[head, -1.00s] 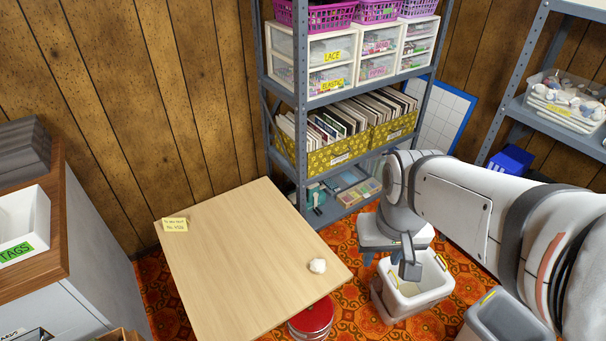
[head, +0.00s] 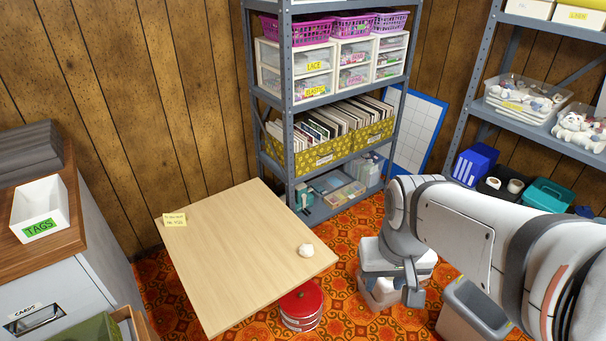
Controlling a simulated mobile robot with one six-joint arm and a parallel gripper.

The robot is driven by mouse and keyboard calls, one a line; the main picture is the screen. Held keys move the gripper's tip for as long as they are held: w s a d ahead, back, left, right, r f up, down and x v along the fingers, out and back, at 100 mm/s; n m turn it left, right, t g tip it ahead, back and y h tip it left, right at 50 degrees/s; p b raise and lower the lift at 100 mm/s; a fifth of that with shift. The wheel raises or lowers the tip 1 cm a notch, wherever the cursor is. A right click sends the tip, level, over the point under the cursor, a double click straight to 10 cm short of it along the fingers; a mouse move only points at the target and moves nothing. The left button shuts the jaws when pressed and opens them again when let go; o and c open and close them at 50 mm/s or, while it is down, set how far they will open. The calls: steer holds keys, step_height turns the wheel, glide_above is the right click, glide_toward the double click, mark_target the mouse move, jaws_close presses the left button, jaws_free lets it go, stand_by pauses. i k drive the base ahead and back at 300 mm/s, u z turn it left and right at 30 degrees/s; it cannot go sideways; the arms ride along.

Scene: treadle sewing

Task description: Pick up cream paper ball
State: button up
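The cream paper ball (head: 306,250) is a small, crumpled, whitish lump. It rests on the light wooden table (head: 235,262), near the table's right corner. My gripper (head: 413,297) hangs at the end of my white arm, to the right of the table and lower in the picture than the ball. It is clearly apart from the ball, above the floor and in front of a pale bin. The fingers are small and dark here, and I cannot make out a gap between them. Nothing shows held in it.
A red round tin (head: 302,303) stands by the table's front right edge. A white bin (head: 383,292) is partly behind my gripper, and a grey bin (head: 470,312) stands right of it. Metal shelving (head: 290,150) rises behind.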

mark_target(306, 250)
steer(key=z, duration=0.05)
steer(key=i, duration=0.9)
steer(key=u, duration=0.05)
